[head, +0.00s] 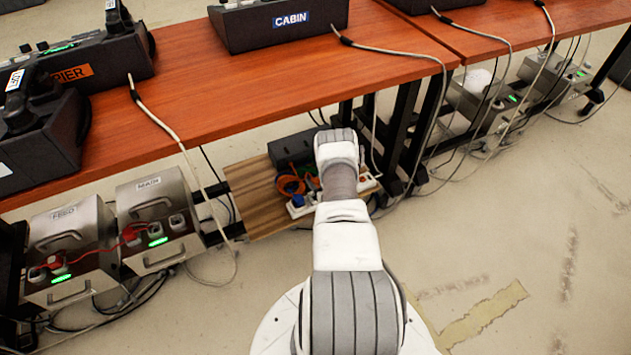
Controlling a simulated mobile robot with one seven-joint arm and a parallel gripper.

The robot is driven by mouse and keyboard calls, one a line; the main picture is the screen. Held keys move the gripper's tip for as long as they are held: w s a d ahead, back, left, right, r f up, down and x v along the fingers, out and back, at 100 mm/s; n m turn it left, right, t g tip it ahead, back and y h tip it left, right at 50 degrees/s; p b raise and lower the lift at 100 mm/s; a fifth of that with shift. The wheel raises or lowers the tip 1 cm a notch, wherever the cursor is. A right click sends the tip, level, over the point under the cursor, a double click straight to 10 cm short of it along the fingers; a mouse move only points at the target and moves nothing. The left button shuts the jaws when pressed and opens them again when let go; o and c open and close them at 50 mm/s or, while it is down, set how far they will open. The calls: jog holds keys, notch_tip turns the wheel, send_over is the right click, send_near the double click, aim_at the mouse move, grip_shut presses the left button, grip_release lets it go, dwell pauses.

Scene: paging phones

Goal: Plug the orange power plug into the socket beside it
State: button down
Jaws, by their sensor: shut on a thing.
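An orange cable or plug (291,184) lies on a wooden board under the table, just left of my arm's far end. A white socket strip (300,207) runs beside it and passes behind my forearm. Its right end (366,182) shows an orange-red spot. A blue plug (298,200) sits on the strip's left part. My arm reaches forward from the bottom over the strip. My gripper and its fingertips are hidden behind my own wrist, so what they touch cannot be seen. The orange plug's prongs and the free socket are not clear.
The wooden board (250,195) carries a dark box (294,150) behind the strip. The red-brown tabletop (230,85) overhangs it, with black table legs (402,125) close on the right. Grey metal units (160,215) stand left. Hanging grey cables cross nearby. The floor (520,230) at right is open.

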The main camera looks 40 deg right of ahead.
jog(key=shift+f+b, duration=1.05)
jog(key=shift+f, duration=1.45)
jog(key=shift+f, duration=0.35)
jog(key=shift+c, duration=1.7)
grip_release()
jog(key=p+v, duration=0.7)
jog(key=v, duration=1)
jog(key=shift+s, duration=0.2)
